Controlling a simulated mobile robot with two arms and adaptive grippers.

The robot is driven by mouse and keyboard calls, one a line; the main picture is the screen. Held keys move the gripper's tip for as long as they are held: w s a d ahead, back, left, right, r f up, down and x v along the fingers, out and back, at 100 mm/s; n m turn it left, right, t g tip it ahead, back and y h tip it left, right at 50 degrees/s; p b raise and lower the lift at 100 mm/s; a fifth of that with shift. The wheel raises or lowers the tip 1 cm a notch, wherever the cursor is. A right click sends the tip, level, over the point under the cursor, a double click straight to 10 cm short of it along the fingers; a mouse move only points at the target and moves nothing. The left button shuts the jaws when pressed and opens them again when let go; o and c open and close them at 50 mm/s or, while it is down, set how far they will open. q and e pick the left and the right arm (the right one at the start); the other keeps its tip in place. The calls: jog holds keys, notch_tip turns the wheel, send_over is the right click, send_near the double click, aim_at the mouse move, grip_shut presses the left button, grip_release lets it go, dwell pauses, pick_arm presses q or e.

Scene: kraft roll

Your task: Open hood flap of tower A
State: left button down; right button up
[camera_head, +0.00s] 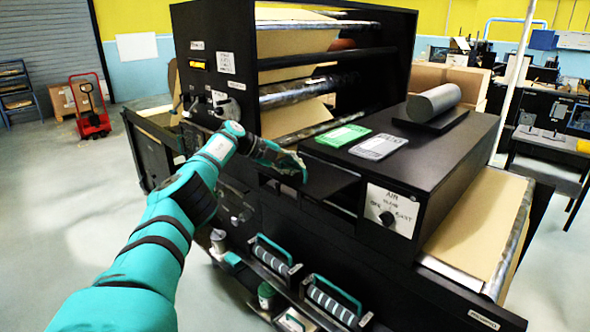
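A black machine tower (225,20) with kraft paper running over rollers stands at the centre back. A low black hood box (450,140) adjoins it at the right, with a dark opening (335,185) in its near side. No label reading tower A is legible, and I cannot tell which panel is the hood flap. My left arm reaches in from the lower left, and my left gripper (293,168) is beside the left end of this opening. Its dark fingers blend into the machine, so contact and finger state are unclear. My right gripper is not in view.
A green card (342,136), a grey card (378,146) and a grey cylinder (433,103) lie on the box. Handled rollers (333,302) sit low in front. Free floor lies left, before a red pallet jack (90,108).

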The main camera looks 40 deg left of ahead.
pick_arm(q)
jog(key=shift+a+r, duration=0.1)
jog(key=shift+r, duration=0.1)
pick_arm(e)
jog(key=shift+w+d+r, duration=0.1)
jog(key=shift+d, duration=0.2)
pick_arm(q)
jog(key=c, duration=2)
grip_release()
jog(key=shift+c, duration=0.2)
jog(key=o, duration=0.7)
jog(key=shift+s+r, duration=0.1)
jog(key=shift+s, duration=0.3)
jog(key=shift+c, duration=0.2)
jog(key=shift+w, duration=0.1)
jog(key=shift+w, duration=0.15)
jog(key=v, duration=1.2)
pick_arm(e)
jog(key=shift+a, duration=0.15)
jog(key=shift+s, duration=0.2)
